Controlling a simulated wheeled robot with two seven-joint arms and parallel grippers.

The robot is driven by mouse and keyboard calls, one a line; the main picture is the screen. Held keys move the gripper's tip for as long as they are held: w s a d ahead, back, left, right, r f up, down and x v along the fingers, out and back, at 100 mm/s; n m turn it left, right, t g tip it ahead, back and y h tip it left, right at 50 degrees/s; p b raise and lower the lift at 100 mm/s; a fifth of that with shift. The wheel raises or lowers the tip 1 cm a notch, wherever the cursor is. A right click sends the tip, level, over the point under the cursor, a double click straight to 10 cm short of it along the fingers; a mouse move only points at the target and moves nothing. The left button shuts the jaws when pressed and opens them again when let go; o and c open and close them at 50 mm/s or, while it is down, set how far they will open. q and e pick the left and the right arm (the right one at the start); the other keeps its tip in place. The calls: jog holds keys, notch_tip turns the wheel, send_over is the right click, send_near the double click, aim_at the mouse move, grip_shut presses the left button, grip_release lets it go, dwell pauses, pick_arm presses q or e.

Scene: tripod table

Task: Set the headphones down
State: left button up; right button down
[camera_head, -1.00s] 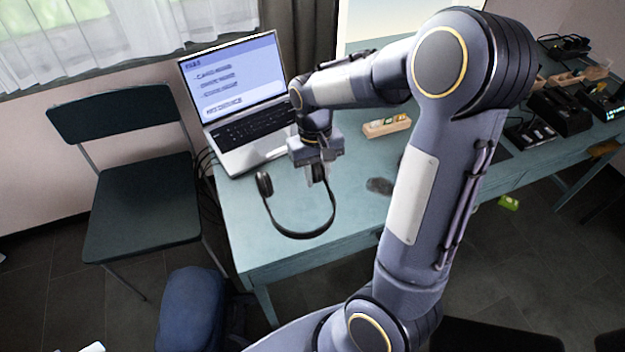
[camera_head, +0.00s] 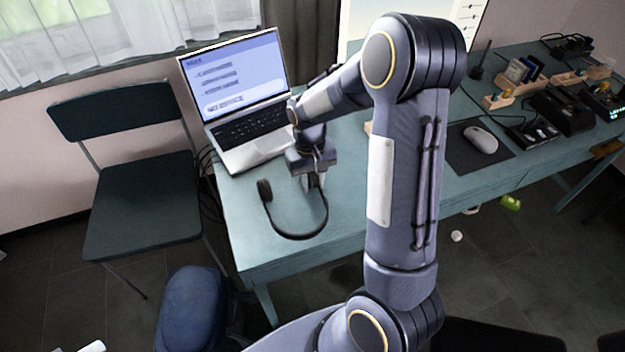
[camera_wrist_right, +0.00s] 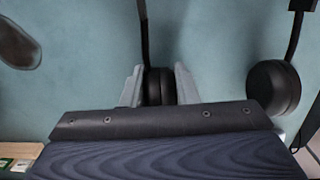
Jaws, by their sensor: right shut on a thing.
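The black headphones (camera_head: 293,236) are at the left end of the teal table (camera_head: 240,225), in front of the laptop. My right gripper (camera_head: 310,183) is shut on one earcup, at the headband's right end. In the right wrist view the gripper (camera_wrist_right: 160,88) has a finger on each side of that earcup (camera_wrist_right: 158,86). The other earcup (camera_wrist_right: 274,88) hangs free to the right, over the table surface. I cannot tell whether the headphones touch the tabletop. My left gripper is not in view; a white tip shows at the lower left edge.
An open laptop (camera_head: 245,105) stands just behind the headphones. A mouse (camera_head: 481,139) on a dark pad and several small devices are to the right. A dark chair (camera_head: 140,215) stands left of the table. Bare tabletop lies around the headphones.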

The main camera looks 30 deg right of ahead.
jog(key=c, duration=1.1)
grip_release()
jog(key=shift+r, duration=0.35)
jog(key=r, duration=0.3)
jog(key=w+r+p, duration=0.1)
jog(key=r, duration=0.7)
jog(key=shift+w+d+r, duration=0.1)
jog(key=shift+w+d, duration=0.05)
jog(key=shift+w, duration=0.05)
jog(key=s+a+r+t+y, duration=0.1)
jog(key=s+a+t, duration=0.1)
jog(key=s, duration=0.4)
jog(key=s+a+r+t+y, duration=0.1)
jog(key=s+a+r+t, duration=0.1)
jog(key=s+a, duration=0.2)
jog(key=s+a+r+n+t+y, duration=0.1)
jog(key=s+a+r+t, duration=0.1)
jog(key=s, duration=0.8)
jog(key=shift+a+t, duration=0.5)
jog(key=shift+a, duration=0.5)
